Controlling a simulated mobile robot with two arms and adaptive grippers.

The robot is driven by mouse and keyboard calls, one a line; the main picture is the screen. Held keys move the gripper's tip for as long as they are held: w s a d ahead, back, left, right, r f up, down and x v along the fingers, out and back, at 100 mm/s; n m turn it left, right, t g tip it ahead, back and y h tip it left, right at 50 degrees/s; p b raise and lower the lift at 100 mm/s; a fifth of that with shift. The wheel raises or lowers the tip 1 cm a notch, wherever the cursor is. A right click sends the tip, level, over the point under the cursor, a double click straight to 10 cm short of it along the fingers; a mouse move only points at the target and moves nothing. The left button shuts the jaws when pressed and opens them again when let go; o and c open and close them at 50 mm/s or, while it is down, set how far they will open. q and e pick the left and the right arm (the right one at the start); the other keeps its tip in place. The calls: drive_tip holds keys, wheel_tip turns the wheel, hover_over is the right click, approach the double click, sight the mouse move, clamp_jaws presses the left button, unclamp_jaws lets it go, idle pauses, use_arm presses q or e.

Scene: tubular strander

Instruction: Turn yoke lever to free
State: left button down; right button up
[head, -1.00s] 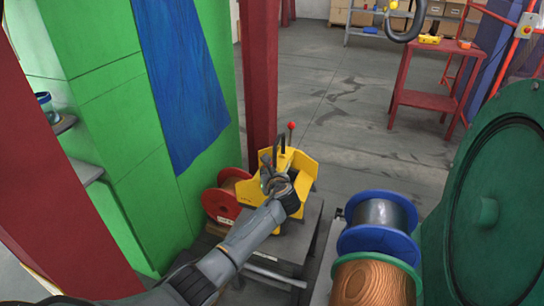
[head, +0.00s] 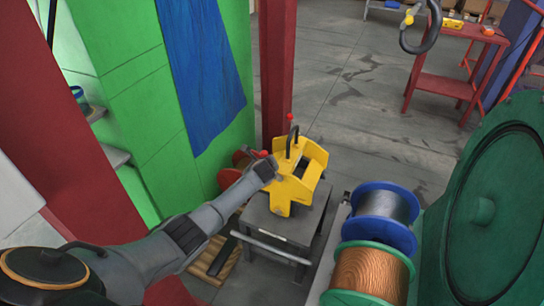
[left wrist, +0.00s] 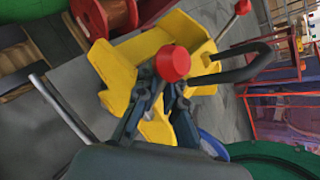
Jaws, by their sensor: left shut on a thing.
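A yellow yoke (head: 305,178) stands on a grey stand. It has a black loop handle (head: 292,141) and a red-knobbed lever (head: 290,117) standing up at its far side. A second red knob (head: 264,153) shows at my left gripper (head: 268,168), at the yoke's left side. In the left wrist view, the fingers (left wrist: 158,98) are closed around the lever just below this near red knob (left wrist: 172,63); the lever's shaft is mostly hidden. The other red knob (left wrist: 242,6) is apart, at upper right. My right gripper is not in view.
A blue spool (head: 384,213) and a copper wire spool (head: 370,272) lie right of the stand, beside a large green disc (head: 490,200). A green cabinet (head: 130,100) and a dark red post (head: 277,70) stand left and behind. Open floor lies beyond.

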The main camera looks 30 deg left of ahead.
use_arm(q)
drive_tip(key=shift+a+f, duration=0.15)
drive_tip(key=shift+a, duration=0.1)
drive_tip(key=shift+n+h, duration=0.3)
drive_tip(key=c, duration=1.4)
unclamp_jaws()
drive_tip(key=shift+s, duration=0.1)
drive_tip(key=shift+v, duration=5.95)
drive_tip(key=shift+f, duration=0.15)
